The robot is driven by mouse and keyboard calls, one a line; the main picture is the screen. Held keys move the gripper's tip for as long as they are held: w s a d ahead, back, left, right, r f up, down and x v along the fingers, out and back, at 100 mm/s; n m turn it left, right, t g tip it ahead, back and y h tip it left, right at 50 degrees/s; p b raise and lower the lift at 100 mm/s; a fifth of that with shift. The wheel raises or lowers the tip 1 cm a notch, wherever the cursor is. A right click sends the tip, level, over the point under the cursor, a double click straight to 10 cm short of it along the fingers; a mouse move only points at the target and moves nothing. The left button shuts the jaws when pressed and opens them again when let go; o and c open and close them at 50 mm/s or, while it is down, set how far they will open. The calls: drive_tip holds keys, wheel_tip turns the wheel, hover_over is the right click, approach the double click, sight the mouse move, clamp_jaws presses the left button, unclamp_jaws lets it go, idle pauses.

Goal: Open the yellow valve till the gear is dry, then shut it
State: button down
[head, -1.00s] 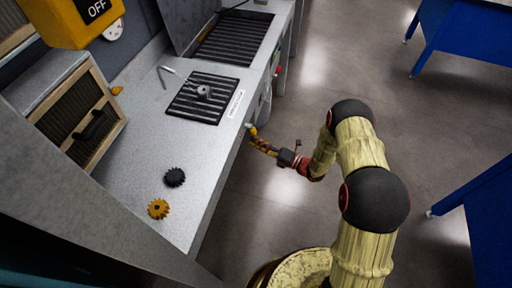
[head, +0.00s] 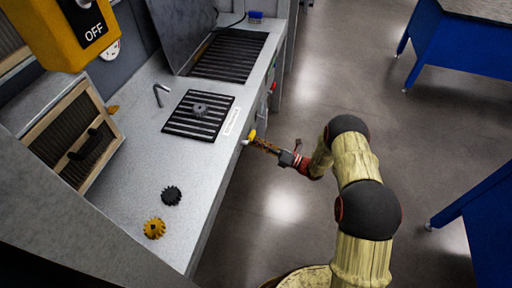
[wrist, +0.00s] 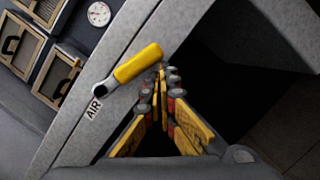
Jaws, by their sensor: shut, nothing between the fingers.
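The yellow valve handle (wrist: 138,63) shows in the wrist view on the grey bench's front face, above a label reading AIR (wrist: 94,108). It slants up to the right from a dark pivot. In the head view the valve (head: 252,134) is small at the bench's front edge. My gripper (wrist: 162,72) is shut and empty, its fingertips close to the handle's free end; I cannot tell whether they touch. It also shows in the head view (head: 258,143). A grey gear (head: 200,110) lies on the black slotted grate (head: 178,127); whether it is wet I cannot tell.
A black gear (head: 171,195) and a yellow gear (head: 155,228) lie on the bench top (head: 125,180). A bent metal rod (head: 157,95) is left of the grate. A yellow OFF box (head: 65,30) hangs upper left. Open floor lies right of the bench.

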drive_tip(key=shift+w+d+r, duration=0.15)
drive_tip(key=shift+w+r, duration=0.25)
drive_tip(key=shift+r, duration=0.25)
idle(0.3)
idle(0.4)
